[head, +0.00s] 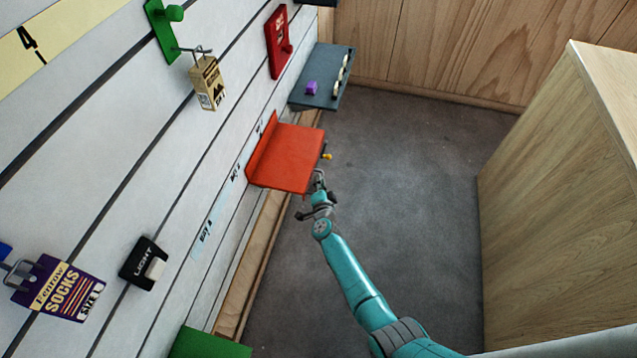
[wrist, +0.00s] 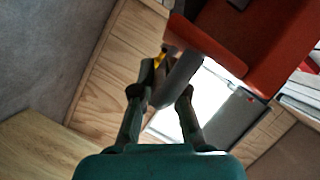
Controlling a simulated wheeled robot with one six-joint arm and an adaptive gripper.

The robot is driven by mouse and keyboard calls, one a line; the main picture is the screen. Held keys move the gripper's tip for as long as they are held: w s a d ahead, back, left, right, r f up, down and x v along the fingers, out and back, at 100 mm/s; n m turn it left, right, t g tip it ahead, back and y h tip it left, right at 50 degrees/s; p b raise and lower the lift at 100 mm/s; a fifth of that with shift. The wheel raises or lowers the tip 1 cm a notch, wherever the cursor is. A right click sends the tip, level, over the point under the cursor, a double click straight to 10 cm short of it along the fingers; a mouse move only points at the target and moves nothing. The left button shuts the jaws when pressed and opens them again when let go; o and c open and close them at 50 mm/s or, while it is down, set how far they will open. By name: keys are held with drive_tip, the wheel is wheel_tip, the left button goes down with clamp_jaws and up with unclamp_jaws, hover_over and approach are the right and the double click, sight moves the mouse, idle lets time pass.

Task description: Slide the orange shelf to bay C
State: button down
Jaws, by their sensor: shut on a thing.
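The orange shelf (head: 290,158) is mounted on the slatted wall in the middle of the head view, with a small yellow part (head: 327,156) at its outer edge. A label reading bay B (head: 204,232) is on the wall nearer me; another label (head: 237,172) is right beside the shelf, its letter hard to read. My gripper (head: 318,182) is at the shelf's near outer corner. In the wrist view the shelf (wrist: 268,50) fills the upper right, and my gripper (wrist: 166,80) has its fingers around a dark handle (wrist: 180,75) under the shelf's edge.
A dark grey shelf (head: 322,90) with a purple block and several pale pieces is farther along the wall. A green shelf (head: 208,345) is nearer me. Hanging goods are higher up. A wooden cabinet (head: 560,200) stands right; the floor between is clear.

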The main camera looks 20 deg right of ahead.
drive_tip(key=shift+w+d, duration=0.2)
drive_tip(key=shift+w, duration=0.15)
drive_tip(key=c, duration=1.2)
unclamp_jaws()
drive_tip(key=v, duration=1.2)
